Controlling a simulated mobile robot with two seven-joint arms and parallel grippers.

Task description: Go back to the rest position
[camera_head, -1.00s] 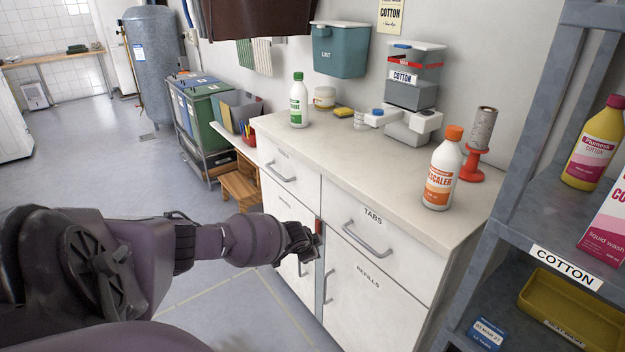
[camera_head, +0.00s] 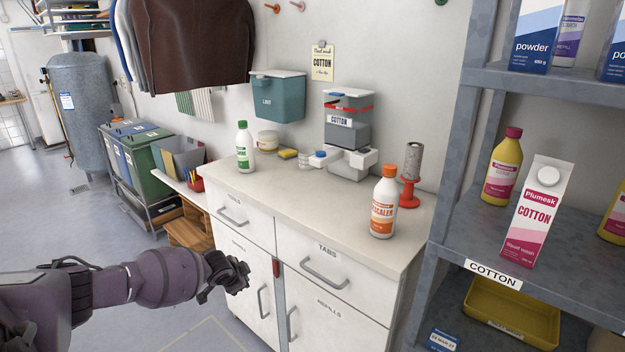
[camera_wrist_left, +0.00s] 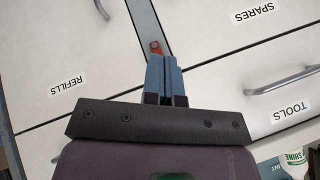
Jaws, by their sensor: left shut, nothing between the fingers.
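My left gripper (camera_head: 238,274) reaches in from the left in the head view, in front of the white cabinet (camera_head: 330,270). In the left wrist view its two blue fingers (camera_wrist_left: 166,75) are together with nothing between them. They point toward the cabinet front, near a small red piece (camera_wrist_left: 155,47) on the grey strip between the doors; I cannot tell whether they touch it. All drawers and doors that I see look closed. My right gripper is not in view.
The counter (camera_head: 270,195) holds a green-capped bottle (camera_head: 244,148), an orange-capped bottle (camera_head: 383,205) and a grey-white dispenser (camera_head: 347,140). A grey shelf (camera_head: 480,240) with a COTTON carton (camera_head: 533,212) stands right. Open floor (camera_head: 60,215) lies left.

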